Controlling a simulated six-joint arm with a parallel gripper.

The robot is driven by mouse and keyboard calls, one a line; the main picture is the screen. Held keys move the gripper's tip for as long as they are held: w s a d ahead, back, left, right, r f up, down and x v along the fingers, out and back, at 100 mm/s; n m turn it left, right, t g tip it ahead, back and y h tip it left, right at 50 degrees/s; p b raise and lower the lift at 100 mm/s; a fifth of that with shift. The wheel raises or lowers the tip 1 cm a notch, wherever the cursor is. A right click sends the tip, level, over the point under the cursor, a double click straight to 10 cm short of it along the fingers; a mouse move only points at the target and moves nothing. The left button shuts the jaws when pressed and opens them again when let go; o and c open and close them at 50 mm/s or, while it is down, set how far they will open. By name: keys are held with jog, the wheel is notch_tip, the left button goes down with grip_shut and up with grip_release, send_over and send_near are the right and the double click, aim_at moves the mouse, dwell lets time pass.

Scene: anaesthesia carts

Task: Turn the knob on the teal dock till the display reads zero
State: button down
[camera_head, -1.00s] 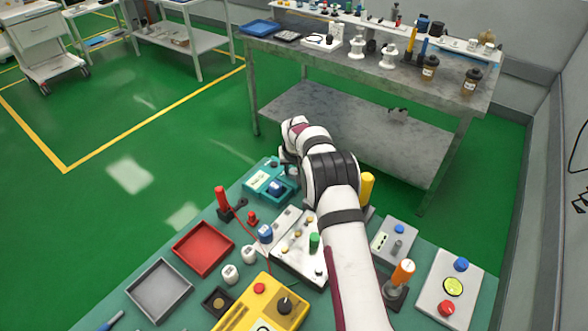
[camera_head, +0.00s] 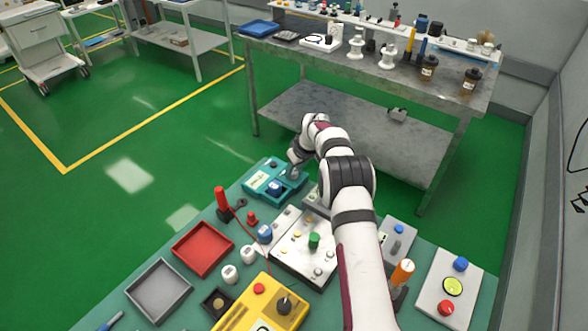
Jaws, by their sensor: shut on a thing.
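The teal dock (camera_head: 262,192) sits at the far end of the teal table. It has a pale display panel (camera_head: 260,180), too small to read, a blue part (camera_head: 274,187) at its front and a small dark part (camera_head: 273,164) at the back. My gripper (camera_head: 292,174) reaches down onto the right part of the dock. It is shut on the dock's knob, which is mostly hidden by the fingers and wrist, so its angle cannot be told.
A red-handled lever (camera_head: 221,200) stands left of the dock. A white panel with a green knob (camera_head: 314,240) lies in front of it, beneath my arm. Red (camera_head: 203,249) and grey (camera_head: 159,291) trays lie front left. A metal bench (camera_head: 380,78) stands behind.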

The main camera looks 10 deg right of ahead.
jog(key=shift+n+g+y, duration=0.6)
jog(key=shift+n+y, duration=0.1)
jog(key=shift+n, duration=1.6)
jog(key=shift+d, duration=0.1)
jog(key=c, duration=0.5)
grip_release()
jog(key=v, duration=1.5)
jog(key=shift+r, duration=0.4)
